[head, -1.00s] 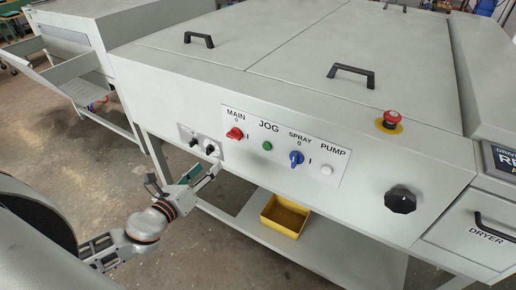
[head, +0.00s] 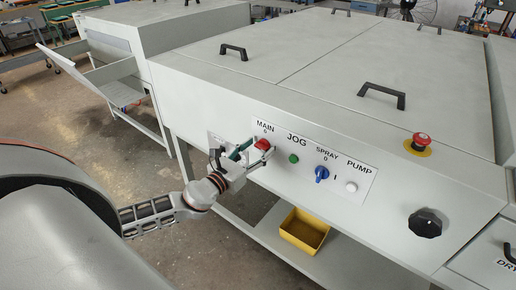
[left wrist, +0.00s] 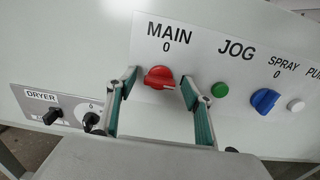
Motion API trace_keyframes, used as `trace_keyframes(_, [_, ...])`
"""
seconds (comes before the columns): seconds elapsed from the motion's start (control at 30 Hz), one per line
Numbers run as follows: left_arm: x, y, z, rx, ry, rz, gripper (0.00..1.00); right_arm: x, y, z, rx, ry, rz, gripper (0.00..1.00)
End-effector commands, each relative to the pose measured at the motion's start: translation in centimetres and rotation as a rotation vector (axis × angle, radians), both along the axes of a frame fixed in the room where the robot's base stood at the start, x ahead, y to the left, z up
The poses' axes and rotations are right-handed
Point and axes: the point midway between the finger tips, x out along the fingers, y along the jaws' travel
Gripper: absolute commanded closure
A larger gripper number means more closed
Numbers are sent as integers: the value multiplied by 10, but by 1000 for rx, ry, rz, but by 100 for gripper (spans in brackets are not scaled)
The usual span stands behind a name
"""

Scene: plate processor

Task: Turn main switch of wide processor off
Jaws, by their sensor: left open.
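The main switch is a red rotary knob (head: 262,144) under the label "MAIN 0" on the front panel of the wide processor (head: 235,100). In the left wrist view the red knob (left wrist: 159,77) has its grip lying roughly sideways, with a pale mark at its lower right, away from the 0 above. My left gripper (head: 252,151) is open at the knob. In the left wrist view its green-padded fingers (left wrist: 158,86) stand on either side of the knob with gaps. I cannot tell how near the tips are to the panel. My right gripper is not in view.
A green jog button (left wrist: 220,90), blue spray switch (left wrist: 265,100) and white pump button (head: 351,187) sit right of the knob. Black dryer switches (left wrist: 43,112) are at the left. A red emergency stop (head: 421,139) and black knob (head: 425,223) are farther right.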

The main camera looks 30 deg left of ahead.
Motion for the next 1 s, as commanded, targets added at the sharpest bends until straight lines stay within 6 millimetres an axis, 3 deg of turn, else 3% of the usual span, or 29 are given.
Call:
trace_keyframes(0.37, [5,-1,0,-1,1,0,49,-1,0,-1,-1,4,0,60])
trace_keyframes(0.5, [5,-1,0,-2,1,0,85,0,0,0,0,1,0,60])
trace_keyframes(0.53, [5,-1,0,-2,1,0,87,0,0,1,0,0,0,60])
trace_keyframes(1.0, [4,-1,-1,-88,8,0,87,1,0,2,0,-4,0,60])
